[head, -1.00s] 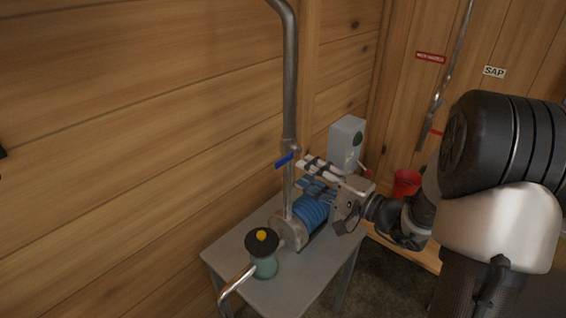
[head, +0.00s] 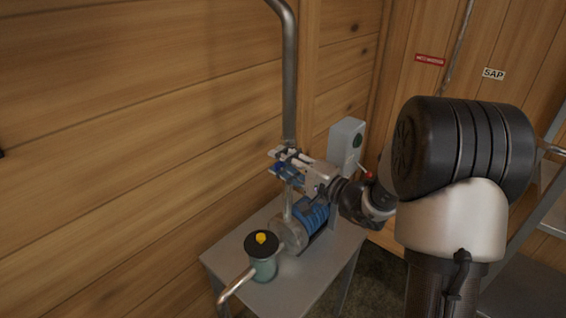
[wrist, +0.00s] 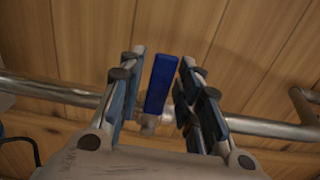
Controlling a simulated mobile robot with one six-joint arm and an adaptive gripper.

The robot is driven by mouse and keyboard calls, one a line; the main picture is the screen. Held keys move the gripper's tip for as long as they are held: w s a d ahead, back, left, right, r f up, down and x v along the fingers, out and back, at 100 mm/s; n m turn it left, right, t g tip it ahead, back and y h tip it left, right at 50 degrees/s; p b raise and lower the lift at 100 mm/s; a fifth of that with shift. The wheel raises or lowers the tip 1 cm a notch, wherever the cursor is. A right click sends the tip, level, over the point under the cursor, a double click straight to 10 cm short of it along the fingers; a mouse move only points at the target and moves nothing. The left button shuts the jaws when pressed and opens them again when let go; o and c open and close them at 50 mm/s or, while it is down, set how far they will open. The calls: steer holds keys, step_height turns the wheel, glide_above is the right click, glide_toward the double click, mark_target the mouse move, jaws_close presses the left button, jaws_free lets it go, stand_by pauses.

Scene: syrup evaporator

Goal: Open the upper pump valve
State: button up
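The upper pump valve has a flat blue handle (wrist: 160,85) on a grey metal pipe (head: 290,100). In the wrist view the handle stands between my two fingers, with a narrow gap on each side. My gripper (wrist: 160,80) is open around it and does not appear shut on it. In the head view my gripper (head: 281,162) is at the pipe above the pump, and its fingers mostly hide the handle. The valve body shows at the handle's base in the wrist view.
Below is a blue pump (head: 313,214) on a grey table (head: 310,275). A green canister with a black top and yellow knob (head: 261,239) stands in front. A grey switch box (head: 346,140) with a red-tipped lever is behind. A wooden wall is close at left.

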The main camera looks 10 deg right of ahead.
jaws_close()
steer(key=shift+r, duration=0.15)
stand_by(0.5)
steer(key=r+m+p, duration=0.1)
steer(key=m, duration=0.1)
steer(key=r+m, duration=0.1)
steer(key=m, duration=0.1)
steer(key=shift+w+d+r+p, duration=0.15)
steer(key=shift+d+p, duration=0.05)
steer(key=shift+p, duration=0.2)
steer(key=shift+w+d+r+m+p, duration=0.2)
steer(key=shift+r+m+p, duration=0.25)
steer(key=shift+m, duration=0.5)
steer(key=shift+w+d+r+m+p, duration=0.15)
steer(key=shift+r+m+p, duration=0.2)
steer(key=shift+m, duration=0.6)
steer(key=shift+o, duration=1.2)
jaws_free()
steer(key=shift+s, duration=0.1)
